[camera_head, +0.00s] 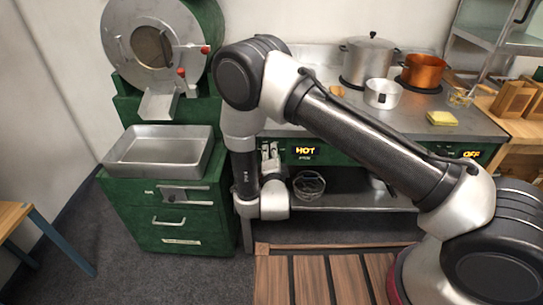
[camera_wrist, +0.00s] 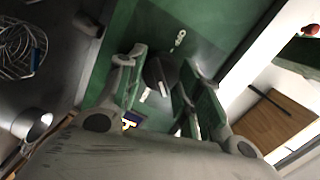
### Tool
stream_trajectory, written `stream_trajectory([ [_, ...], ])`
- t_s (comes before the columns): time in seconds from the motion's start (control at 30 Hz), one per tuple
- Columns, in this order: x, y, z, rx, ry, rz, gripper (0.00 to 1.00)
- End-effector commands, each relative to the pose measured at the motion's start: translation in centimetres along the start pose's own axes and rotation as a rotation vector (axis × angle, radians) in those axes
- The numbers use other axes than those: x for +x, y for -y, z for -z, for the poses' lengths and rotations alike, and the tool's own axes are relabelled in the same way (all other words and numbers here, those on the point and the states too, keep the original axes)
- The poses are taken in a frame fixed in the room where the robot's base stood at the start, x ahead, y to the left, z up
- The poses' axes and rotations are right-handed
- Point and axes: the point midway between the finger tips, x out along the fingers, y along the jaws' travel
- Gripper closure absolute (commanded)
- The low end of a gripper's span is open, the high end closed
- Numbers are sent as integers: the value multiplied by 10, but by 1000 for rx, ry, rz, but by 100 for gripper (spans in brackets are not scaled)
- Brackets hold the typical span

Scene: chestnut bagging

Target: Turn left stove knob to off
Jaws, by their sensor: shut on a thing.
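The left stove knob is a black knob (camera_wrist: 160,74) on the green stove front, seen in the wrist view between my two fingers. My gripper (camera_wrist: 166,72) is shut on it, a finger on each side. In the head view my gripper (camera_head: 270,152) is at the left end of the stove front, and I cannot make out the knob there. The left stove display (camera_head: 305,150) beside it glows yellow and reads HOT. Part of a lit display (camera_wrist: 131,121) also shows in the wrist view. The right stove display (camera_head: 471,154) reads OFF.
A steel pot (camera_head: 367,62), a white pot (camera_head: 382,94) and a copper pot (camera_head: 423,70) stand on the stove top. A wire basket (camera_head: 309,185) sits on the shelf below. A green machine with a steel tray (camera_head: 160,151) stands close on the left.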

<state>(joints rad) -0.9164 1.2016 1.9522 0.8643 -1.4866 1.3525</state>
Motion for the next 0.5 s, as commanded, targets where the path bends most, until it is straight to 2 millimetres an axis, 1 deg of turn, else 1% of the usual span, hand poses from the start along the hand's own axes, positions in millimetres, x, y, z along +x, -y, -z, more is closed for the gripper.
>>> stream_trajectory([
  [0.5, 0, 1, -2, -486, -32, -52, 88],
])
